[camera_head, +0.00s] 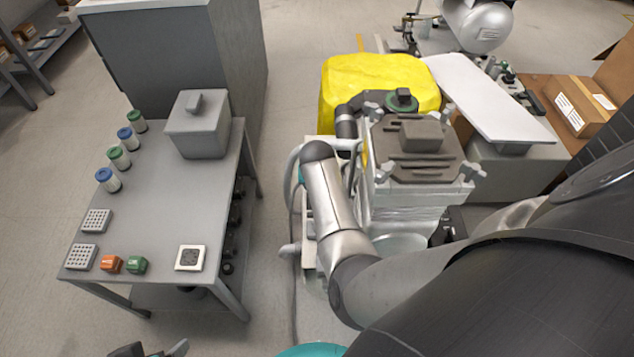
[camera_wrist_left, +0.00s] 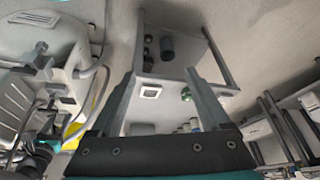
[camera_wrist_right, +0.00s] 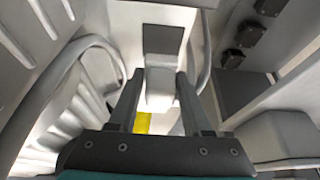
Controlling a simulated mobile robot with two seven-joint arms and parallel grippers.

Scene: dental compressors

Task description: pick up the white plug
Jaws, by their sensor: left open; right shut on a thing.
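A pale, whitish block, apparently the white plug (camera_wrist_right: 160,92), sits between the fingers of my right gripper (camera_wrist_right: 160,78) in the right wrist view. The gripper is shut on it, and a dark rectangular panel (camera_wrist_right: 163,40) lies just beyond it. In the head view my right arm reaches down beside the wrapped compressor unit (camera_head: 415,180), and its gripper and the plug are hidden. My left gripper (camera_wrist_left: 160,88) is open and empty in the left wrist view. Its tips (camera_head: 152,351) just show at the bottom edge of the head view.
A grey table (camera_head: 160,215) on the left bears a grey box (camera_head: 198,125), several jars, small blocks and a white square plate (camera_head: 190,258). A curved pale tube (camera_wrist_right: 75,55) runs close to my right gripper. A yellow covered object (camera_head: 375,75) stands behind the unit.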

